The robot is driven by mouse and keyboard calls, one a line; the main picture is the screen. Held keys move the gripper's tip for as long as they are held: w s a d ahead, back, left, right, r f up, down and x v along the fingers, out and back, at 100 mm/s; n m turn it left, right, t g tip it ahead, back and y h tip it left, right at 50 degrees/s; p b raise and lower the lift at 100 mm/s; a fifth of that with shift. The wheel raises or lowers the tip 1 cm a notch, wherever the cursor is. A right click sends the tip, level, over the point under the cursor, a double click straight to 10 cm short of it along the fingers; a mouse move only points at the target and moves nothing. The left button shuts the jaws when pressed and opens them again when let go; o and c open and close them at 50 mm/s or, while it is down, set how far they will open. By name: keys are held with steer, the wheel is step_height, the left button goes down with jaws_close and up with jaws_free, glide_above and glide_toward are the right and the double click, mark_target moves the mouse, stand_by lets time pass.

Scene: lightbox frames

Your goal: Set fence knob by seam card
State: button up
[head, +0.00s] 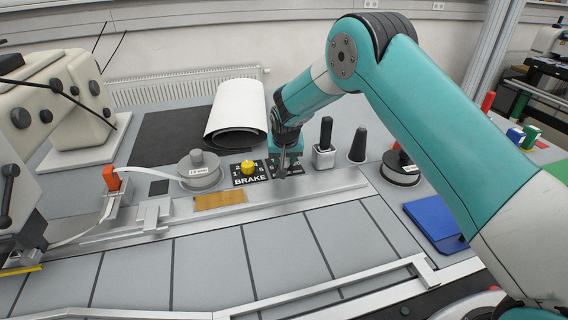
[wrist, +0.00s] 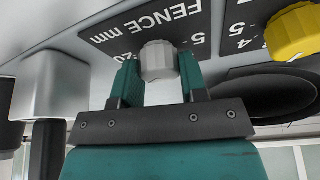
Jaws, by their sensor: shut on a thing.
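The grey fence knob (wrist: 158,58) sits on the dark plate marked FENCE mm (wrist: 150,22) in the wrist view. My gripper (wrist: 160,74) is shut on the knob, one green finger on each side. The knob's pointer and exact setting cannot be made out. In the head view my gripper (head: 284,165) is at the fence plate (head: 297,161) and hides the knob and much of the scale.
The yellow brake knob (head: 247,168) is just left of my gripper, and also shows in the wrist view (wrist: 296,33). A metal block with a black handle (head: 324,156) and a dark cone (head: 358,145) stand close on the right. A grey reel (head: 199,171) stands farther left.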

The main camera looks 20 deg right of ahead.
steer(key=n+y+b, duration=0.1)
steer(key=n+b, duration=0.1)
steer(key=n, duration=0.2)
steer(key=shift+n+y, duration=0.4)
stand_by(0.4)
steer(key=o, duration=0.9)
steer(key=shift+r, duration=0.1)
steer(key=b+v, duration=0.3)
steer(key=v, duration=1.4)
steer(key=shift+d+r+b, duration=0.2)
steer(key=shift+b, duration=0.1)
steer(key=shift+w, duration=0.1)
